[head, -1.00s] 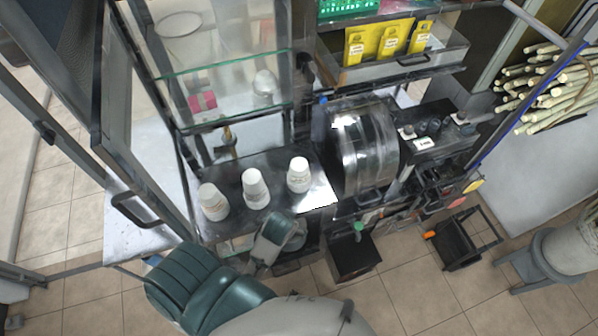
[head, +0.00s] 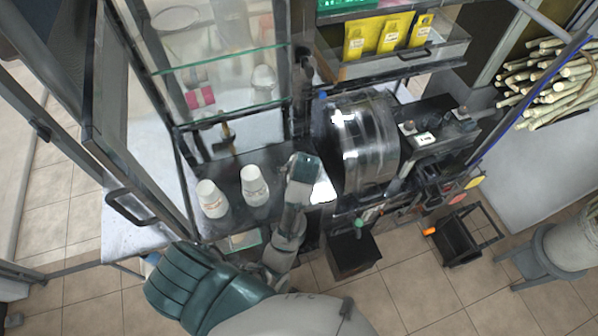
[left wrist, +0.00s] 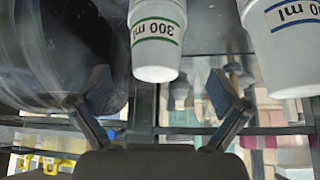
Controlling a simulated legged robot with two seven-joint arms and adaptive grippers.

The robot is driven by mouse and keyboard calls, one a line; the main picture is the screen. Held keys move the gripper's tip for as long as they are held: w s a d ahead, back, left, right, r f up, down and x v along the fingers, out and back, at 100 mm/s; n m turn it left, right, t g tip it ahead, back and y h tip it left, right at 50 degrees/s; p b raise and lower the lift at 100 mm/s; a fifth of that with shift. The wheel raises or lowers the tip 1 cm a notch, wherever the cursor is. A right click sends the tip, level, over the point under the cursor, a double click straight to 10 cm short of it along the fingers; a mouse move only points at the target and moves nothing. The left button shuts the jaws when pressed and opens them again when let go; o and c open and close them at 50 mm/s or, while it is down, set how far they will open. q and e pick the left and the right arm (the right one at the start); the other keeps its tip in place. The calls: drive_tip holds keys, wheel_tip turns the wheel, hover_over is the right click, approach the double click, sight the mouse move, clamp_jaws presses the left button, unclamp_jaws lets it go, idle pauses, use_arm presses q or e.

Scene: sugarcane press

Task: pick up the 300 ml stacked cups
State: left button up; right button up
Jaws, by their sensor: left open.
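In the left wrist view a white cup stack marked "300 ml" in a green-edged band (left wrist: 155,32) appears upside down at the top centre. My left gripper (left wrist: 161,92) is open, its two fingers apart with the lower end of that stack showing in line with the gap between them. I cannot tell if either finger touches it. A second white stack with a blue-edged band (left wrist: 288,35) is cut off at the right edge. In the head view my left gripper (head: 302,170) covers the rightmost stack's place. The other white stacks stand at left (head: 211,200) and middle (head: 254,186) on the dark counter.
A glass shelf (head: 225,62) rises behind the counter (head: 232,172). The shiny press drum (head: 365,145) stands close to the right of my left gripper. A frame with a dark handle (head: 130,208) is at the left. A black bin (head: 352,255) sits below the drum.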

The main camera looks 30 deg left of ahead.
use_arm(q)
drive_tip(key=x, duration=0.3)
drive_tip(key=shift+a+f, duration=0.1)
drive_tip(key=shift+a, duration=0.1)
drive_tip(key=shift+w+a+f, duration=0.1)
drive_tip(key=shift+w+f, duration=0.15)
drive_tip(key=shift+f, duration=0.2)
drive_tip(key=x, duration=0.2)
drive_tip(key=p+x, duration=0.1)
drive_tip(key=x, duration=0.1)
drive_tip(key=shift+w+d, duration=0.25)
drive_tip(key=shift+d, duration=0.1)
drive_tip(key=shift+w+a+f, duration=0.15)
drive_tip(key=shift+f, duration=0.15)
drive_tip(key=shift+a, duration=0.15)
drive_tip(key=shift+c, duration=1.4)
drive_tip(key=c, duration=0.9)
drive_tip(key=shift+o, duration=0.2)
use_arm(e)
drive_tip(key=shift+w+a+r, duration=0.4)
drive_tip(key=shift+w+r, duration=0.1)
drive_tip(key=shift+r, duration=0.1)
drive_tip(key=shift+d, duration=0.1)
